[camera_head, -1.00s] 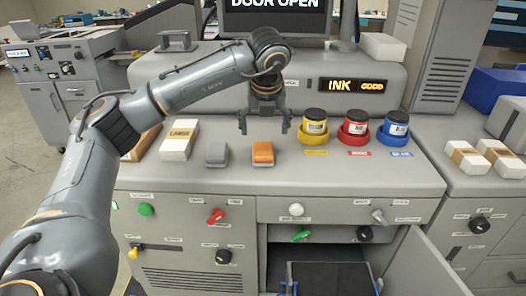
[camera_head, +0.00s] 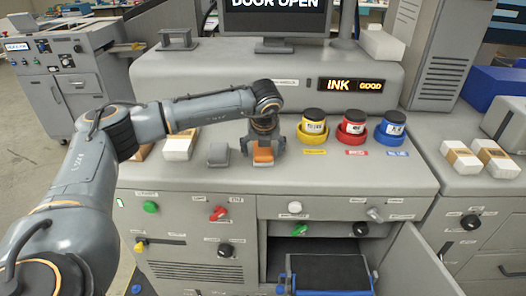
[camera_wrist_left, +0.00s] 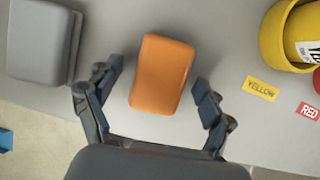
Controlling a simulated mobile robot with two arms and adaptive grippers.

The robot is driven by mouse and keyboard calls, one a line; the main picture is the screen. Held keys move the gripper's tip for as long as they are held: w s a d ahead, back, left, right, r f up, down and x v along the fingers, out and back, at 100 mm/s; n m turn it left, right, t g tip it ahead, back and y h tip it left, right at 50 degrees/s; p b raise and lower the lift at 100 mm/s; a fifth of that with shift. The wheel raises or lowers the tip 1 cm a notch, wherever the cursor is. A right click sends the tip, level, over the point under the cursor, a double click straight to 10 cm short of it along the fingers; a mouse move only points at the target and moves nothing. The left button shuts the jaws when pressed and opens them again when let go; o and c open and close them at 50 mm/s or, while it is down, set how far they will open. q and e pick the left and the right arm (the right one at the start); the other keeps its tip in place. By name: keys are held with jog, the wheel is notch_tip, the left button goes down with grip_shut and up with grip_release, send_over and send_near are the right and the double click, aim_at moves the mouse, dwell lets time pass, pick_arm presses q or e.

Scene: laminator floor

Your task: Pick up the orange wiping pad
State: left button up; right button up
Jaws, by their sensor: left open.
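The orange wiping pad (camera_head: 263,155) lies on the grey counter (camera_head: 340,180), between a grey pad (camera_head: 218,154) and the yellow ink jar. In the left wrist view the orange pad (camera_wrist_left: 162,74) lies between the spread fingers of my left gripper (camera_wrist_left: 158,98), with a gap on each side. In the head view my left gripper (camera_head: 263,146) is low over the pad, fingers pointing down on either side and partly covering it. It is open and holds nothing. My right gripper is not in view.
Yellow (camera_head: 313,128), red (camera_head: 353,128) and blue (camera_head: 392,127) ink jars stand in holders to the right of the pad. White wrapped blocks (camera_head: 178,147) lie to the left. A cabinet door (camera_head: 425,262) hangs open below, beside a dark tray (camera_head: 325,272).

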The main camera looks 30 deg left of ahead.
pick_arm(q)
jog(key=c, duration=1.3)
jog(key=shift+o, duration=0.2)
jog(key=shift+r, duration=0.1)
jog(key=shift+r+b, duration=0.5)
jog(key=shift+b, duration=0.25)
jog(key=s+d+r+b, duration=0.6)
jog(key=s+d+r, duration=0.2)
jog(key=s+r, duration=0.3)
jog(key=shift+s+d+r, duration=0.2)
jog(key=shift+r, duration=0.3)
